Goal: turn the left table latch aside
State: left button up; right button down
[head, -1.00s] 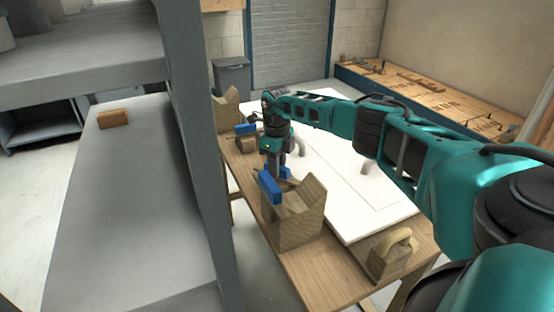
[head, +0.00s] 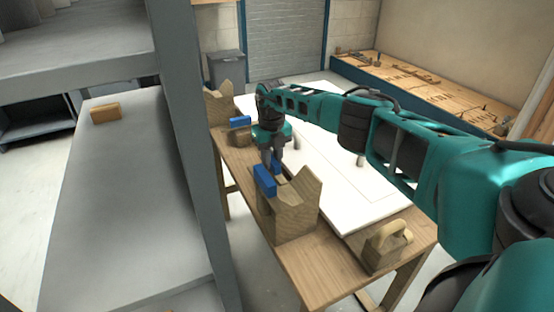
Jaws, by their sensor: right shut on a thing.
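A blue latch (head: 264,180) sits at the back edge of the near notched wooden block (head: 290,214) on the wooden table (head: 318,268). My right gripper (head: 271,166) points down at this latch and is shut on it. Blue shows on both sides of the fingers, and the fingers hide part of the latch. A second blue latch (head: 239,121) lies farther off at the table's left edge, clear of the gripper. My left gripper is not in view.
A white panel (head: 375,211) covers much of the table. A wooden float (head: 386,246) stands at the near right corner. A far notched block (head: 219,105) stands at the far end. A grey post (head: 190,150) and shelving (head: 130,210) stand close on the left.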

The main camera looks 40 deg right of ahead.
aim_at(273, 159)
dwell(0.3)
jog(key=c, duration=1)
grip_release()
notch_tip(273, 159, up, 13)
jog(key=p, duration=0.1)
jog(key=shift+s+f, duration=0.1)
